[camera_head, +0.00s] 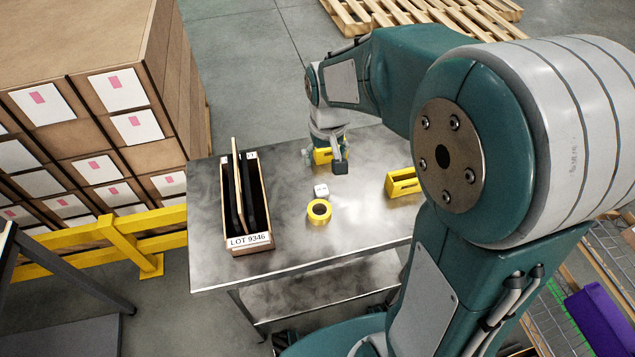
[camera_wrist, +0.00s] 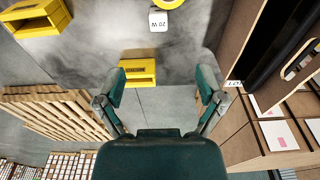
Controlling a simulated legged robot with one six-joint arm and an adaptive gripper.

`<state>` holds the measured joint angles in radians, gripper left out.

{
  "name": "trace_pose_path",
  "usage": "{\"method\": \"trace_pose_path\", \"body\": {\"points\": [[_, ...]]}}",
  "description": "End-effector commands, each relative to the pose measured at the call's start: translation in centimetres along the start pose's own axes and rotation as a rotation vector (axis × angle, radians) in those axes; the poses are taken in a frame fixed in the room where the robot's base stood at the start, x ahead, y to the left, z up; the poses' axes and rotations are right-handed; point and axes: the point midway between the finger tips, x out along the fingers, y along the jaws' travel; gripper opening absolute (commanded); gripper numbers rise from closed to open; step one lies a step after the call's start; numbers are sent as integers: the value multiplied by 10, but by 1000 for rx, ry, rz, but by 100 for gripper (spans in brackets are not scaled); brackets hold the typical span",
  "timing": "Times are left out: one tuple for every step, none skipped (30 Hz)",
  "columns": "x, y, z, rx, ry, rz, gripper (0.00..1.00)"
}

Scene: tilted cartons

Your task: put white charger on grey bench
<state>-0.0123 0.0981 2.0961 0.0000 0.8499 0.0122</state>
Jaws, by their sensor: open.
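The white charger (camera_head: 321,190) is a small white cube on the metal table, just behind a roll of yellow tape. It also shows in the wrist view (camera_wrist: 159,21), marked 20 W, near the top edge. My gripper (camera_head: 325,162) is over the table's far part, behind the charger. In the wrist view, my gripper (camera_wrist: 162,86) is open with nothing held, and the charger is apart from its fingers. The metal table (camera_head: 280,268) has a grey top. A dark grey bench-like frame (camera_head: 60,330) stands at lower left, mostly cut off.
Yellow tape roll (camera_head: 319,212) sits in front of the charger. A yellow block (camera_wrist: 138,72) is near my fingers; another yellow holder (camera_head: 403,183) is to the right. A wooden box (camera_head: 250,249) labelled LOT 9346 holds upright dark panels. Cartons and a yellow rail (camera_head: 110,235) stand left.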

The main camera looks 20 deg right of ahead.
Motion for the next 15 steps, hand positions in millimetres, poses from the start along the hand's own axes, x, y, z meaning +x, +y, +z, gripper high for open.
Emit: {"method": "trace_pose_path", "body": {"points": [[16,0,-8,0,-29,0,89],[24,-1,-11,0,-42,0,89],[33,-1,-16,0,-57,1,89],[39,-1,-18,0,-67,1,89],[45,-1,-20,0,-75,1,89],[50,-1,-23,0,-84,1,89],[54,-2,-24,0,-89,1,89],[57,-2,-25,0,-93,1,89],[59,-2,-26,0,-97,1,89],[62,-2,-26,0,-99,1,89],[64,-2,-26,0,-101,1,89],[69,-2,-25,0,-102,1,89],[73,-2,-25,0,-102,1,89],[78,-1,-24,0,-102,1,89],[85,-1,-24,0,-103,1,89]]}}
